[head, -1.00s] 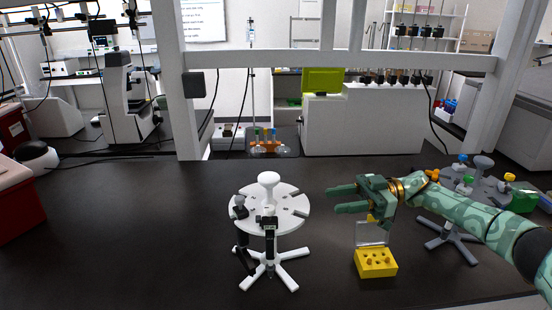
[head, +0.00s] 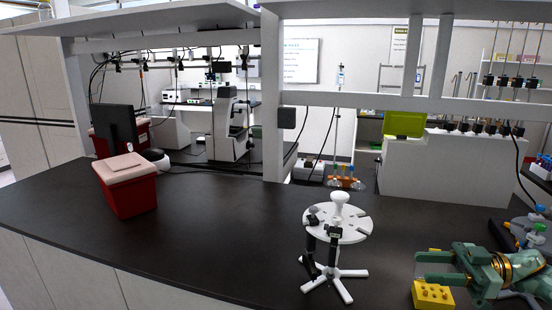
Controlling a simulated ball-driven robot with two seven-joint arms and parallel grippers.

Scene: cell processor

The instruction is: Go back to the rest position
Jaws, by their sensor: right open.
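My right gripper (head: 432,268) is at the lower right in the head view, its green fingers pointing left. The fingers are apart with nothing between them, above and just behind the yellow block (head: 431,296). The block stands on the black bench and is partly covered by the gripper. My left gripper is not in view.
A white round rack on a legged stand (head: 337,237) stands left of my right gripper. A grey rack (head: 528,238) is at the right edge. A red box with a pale lid (head: 127,188) sits at the bench's left. The bench middle (head: 230,225) is clear.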

